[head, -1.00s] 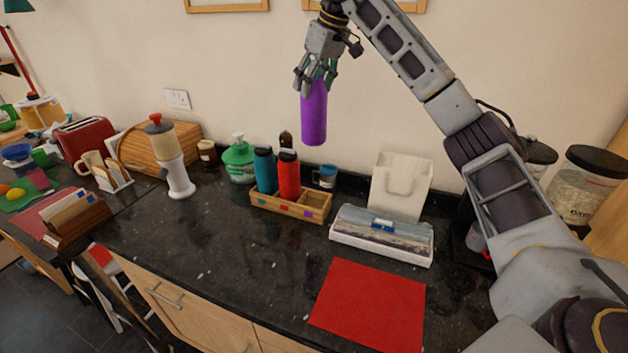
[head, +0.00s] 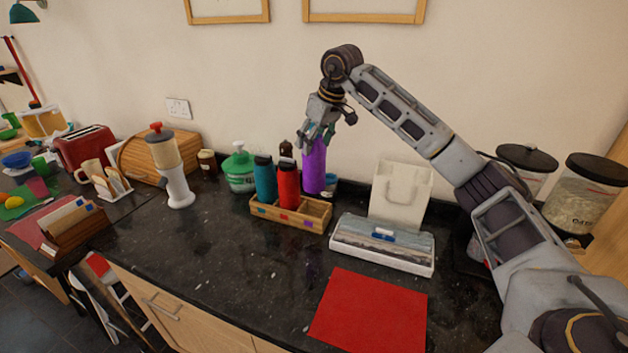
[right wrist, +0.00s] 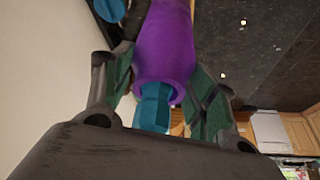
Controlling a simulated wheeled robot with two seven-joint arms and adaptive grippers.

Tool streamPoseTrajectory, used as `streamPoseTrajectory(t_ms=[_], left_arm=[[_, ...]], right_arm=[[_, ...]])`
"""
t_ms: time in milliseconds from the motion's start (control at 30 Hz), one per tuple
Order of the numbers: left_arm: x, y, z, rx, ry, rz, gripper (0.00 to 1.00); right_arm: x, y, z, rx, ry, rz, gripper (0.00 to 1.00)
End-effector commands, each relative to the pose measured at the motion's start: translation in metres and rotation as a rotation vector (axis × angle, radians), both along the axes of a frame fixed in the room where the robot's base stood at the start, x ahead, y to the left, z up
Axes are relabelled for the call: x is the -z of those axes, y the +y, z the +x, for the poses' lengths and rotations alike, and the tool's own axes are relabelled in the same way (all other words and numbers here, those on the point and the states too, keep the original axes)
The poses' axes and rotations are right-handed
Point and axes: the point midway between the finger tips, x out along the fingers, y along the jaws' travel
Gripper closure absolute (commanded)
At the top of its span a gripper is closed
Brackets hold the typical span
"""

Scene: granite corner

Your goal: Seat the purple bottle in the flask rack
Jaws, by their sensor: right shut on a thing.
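The purple bottle (head: 314,167) is upright in the head view, held from above by my right gripper (head: 318,133). In the right wrist view my right gripper (right wrist: 165,95) has its green-padded fingers on both sides of the purple bottle (right wrist: 168,45), around its teal cap (right wrist: 153,108). The flask rack (head: 292,220) is a wooden tray holding a teal bottle (head: 265,182) and a red bottle (head: 288,187). The purple bottle's lower end is over or just behind the rack's right compartment; I cannot tell whether it touches. My left gripper is not in view.

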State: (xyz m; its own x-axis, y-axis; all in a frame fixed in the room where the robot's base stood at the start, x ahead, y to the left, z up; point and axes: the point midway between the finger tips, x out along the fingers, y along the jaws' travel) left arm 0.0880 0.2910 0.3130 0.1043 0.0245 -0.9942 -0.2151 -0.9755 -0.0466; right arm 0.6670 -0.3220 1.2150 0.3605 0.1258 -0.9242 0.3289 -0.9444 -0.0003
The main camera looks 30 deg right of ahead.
Motion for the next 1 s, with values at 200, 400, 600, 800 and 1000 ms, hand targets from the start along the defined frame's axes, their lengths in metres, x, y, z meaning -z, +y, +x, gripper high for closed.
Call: streamPoseTrajectory(t_ms=[200,400,600,800,1000], left_arm=[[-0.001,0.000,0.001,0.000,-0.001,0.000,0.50],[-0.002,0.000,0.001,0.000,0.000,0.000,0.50],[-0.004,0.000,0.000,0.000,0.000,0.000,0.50],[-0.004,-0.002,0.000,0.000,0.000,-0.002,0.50],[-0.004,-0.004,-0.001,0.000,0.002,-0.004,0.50]], right_arm=[[0.029,0.000,0.000,0.000,0.000,0.000,0.85],[0.056,0.000,-0.001,0.001,0.001,0.000,0.85],[0.080,0.000,0.000,0.000,-0.001,0.000,0.85],[0.091,0.000,0.000,0.000,-0.002,0.001,0.85],[0.092,0.000,0.000,0.000,-0.002,0.001,0.85]])
